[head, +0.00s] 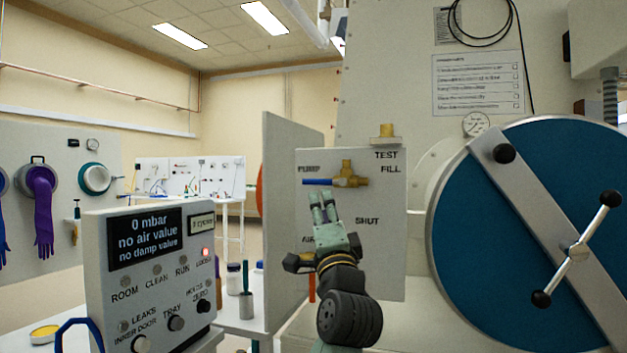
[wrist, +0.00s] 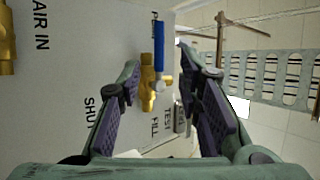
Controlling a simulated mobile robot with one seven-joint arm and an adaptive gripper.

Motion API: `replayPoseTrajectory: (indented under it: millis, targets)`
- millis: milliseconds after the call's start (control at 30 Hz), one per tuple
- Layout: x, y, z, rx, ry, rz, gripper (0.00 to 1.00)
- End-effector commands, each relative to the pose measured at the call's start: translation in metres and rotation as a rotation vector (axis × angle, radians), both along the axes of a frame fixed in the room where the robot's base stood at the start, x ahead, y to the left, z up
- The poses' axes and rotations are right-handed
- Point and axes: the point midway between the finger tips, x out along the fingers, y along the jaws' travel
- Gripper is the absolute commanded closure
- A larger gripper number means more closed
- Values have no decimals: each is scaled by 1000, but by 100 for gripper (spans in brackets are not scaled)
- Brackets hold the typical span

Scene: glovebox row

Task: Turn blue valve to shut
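The blue valve has a brass body (head: 348,174) on a pale upright panel (head: 383,250). Its blue handle (head: 316,182) points left, beside the PUMP label; TEST and FILL are to the upper right and SHUT is lower down. My gripper (head: 322,197) is just below the handle in the head view, fingers pointing up. In the wrist view my gripper (wrist: 160,72) is open and empty, its fingers apart on either side of the blue handle (wrist: 159,48) and brass body (wrist: 147,88). I see no contact; the remaining depth gap is unclear.
Another brass fitting (wrist: 7,45) sits by the AIR IN label, partly hidden by my gripper in the head view. A large blue round door (head: 500,240) with a bar handle stands right. A control box (head: 150,270) stands left. A pale plate (head: 285,220) stands left of the panel.

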Motion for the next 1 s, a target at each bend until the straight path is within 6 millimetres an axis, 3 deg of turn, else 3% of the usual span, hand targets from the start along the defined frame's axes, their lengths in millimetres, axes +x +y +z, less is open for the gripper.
replayPoseTrajectory:
  millis: [600, 1000]
  targets:
    - [81, 13, 51, -1, 0, 2, 68]
    - [89, 15, 54, -2, -1, 0, 68]
